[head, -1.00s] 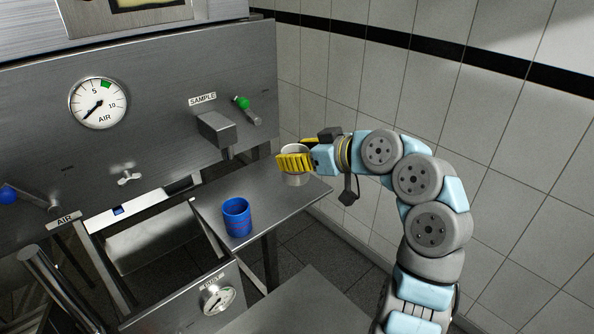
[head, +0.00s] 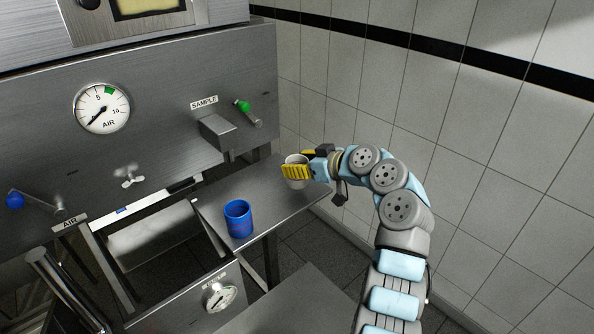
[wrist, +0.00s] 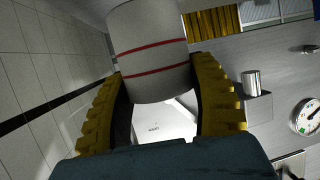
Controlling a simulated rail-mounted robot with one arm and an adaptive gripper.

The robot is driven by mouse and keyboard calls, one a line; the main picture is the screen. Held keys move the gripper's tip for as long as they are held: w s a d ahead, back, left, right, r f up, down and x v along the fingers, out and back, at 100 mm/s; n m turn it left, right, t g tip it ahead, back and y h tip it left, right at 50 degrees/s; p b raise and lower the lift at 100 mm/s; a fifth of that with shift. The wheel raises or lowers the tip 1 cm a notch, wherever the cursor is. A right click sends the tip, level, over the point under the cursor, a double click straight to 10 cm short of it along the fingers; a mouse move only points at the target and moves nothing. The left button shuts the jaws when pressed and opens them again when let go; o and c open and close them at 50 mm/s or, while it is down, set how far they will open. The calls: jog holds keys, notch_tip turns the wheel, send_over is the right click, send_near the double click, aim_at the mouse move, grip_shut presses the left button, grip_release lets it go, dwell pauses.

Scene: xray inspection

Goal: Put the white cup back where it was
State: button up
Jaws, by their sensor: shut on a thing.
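The white cup (head: 296,160) is in my gripper (head: 297,172), over the right part of the steel shelf in the head view. In the wrist view the white cup (wrist: 148,50) shows two red stripes, between the yellow fingers of my gripper (wrist: 158,85). The fingers are shut on its sides. I cannot tell whether the cup's base touches the shelf. The yellow finger hides much of the cup in the head view.
A blue cup (head: 238,219) stands on the steel shelf (head: 262,195), left of my gripper. The sample outlet box (head: 221,131) and a green-knobbed lever (head: 243,106) stick out from the panel above. The tiled wall (head: 480,150) is to the right.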

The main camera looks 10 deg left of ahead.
jog(key=shift+f+p, duration=0.5)
jog(key=shift+f, duration=0.9)
jog(key=shift+f, duration=0.1)
jog(key=o, duration=1.2)
jog(key=shift+r, duration=0.2)
jog(key=shift+s+d, duration=0.2)
jog(key=shift+d, duration=0.1)
jog(key=b+v, duration=0.2)
jog(key=v, duration=0.9)
jog(key=shift+s+d+b, duration=0.1)
jog(key=shift+b, duration=0.2)
